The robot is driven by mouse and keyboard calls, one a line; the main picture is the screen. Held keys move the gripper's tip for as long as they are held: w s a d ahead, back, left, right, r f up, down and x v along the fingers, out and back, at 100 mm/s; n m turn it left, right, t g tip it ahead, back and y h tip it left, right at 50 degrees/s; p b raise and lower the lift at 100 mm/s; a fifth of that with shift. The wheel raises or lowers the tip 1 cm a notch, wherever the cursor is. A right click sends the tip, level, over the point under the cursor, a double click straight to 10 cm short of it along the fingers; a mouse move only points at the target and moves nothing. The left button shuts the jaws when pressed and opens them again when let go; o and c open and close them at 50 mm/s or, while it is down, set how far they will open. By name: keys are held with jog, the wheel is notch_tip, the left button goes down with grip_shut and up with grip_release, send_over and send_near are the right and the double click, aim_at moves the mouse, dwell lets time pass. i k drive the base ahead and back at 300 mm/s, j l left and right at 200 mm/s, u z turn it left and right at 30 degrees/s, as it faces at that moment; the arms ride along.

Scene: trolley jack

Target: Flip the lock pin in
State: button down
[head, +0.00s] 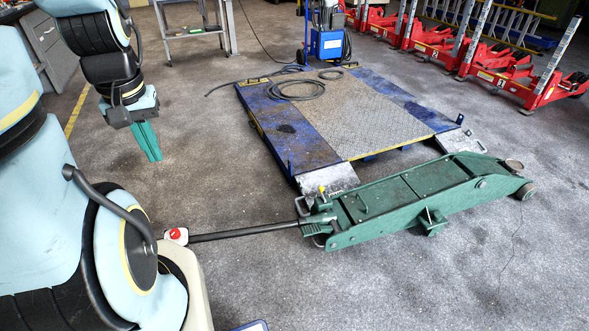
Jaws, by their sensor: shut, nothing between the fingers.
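A green trolley jack (410,197) stands on the floor at the right of the head view, its round saddle (513,165) at the far right end. Its long black handle (245,232) lies low and points left. A small yellow-tipped part (321,189) stands up at the handle end of the jack; it may be the lock pin, but it is too small to tell its position. My gripper (150,155) hangs at upper left with its green fingers together, pointing down. It is empty, above the floor and well apart from the jack.
A blue lift platform (385,112) with a hose (297,90) on it lies behind the jack. Red jacks (445,50) line the back right. A metal table (194,32) stands behind. Floor between my gripper and the jack is clear.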

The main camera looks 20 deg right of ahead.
aim_at(321, 189)
jog(key=i+l, duration=0.15)
jog(key=l, duration=0.2)
jog(key=i+l+u, duration=0.15)
jog(key=l, duration=0.2)
jog(key=i+l, duration=0.2)
jog(key=l, duration=0.2)
jog(key=i+l+u, duration=0.1)
jog(key=l, duration=0.25)
jog(key=i, duration=0.05)
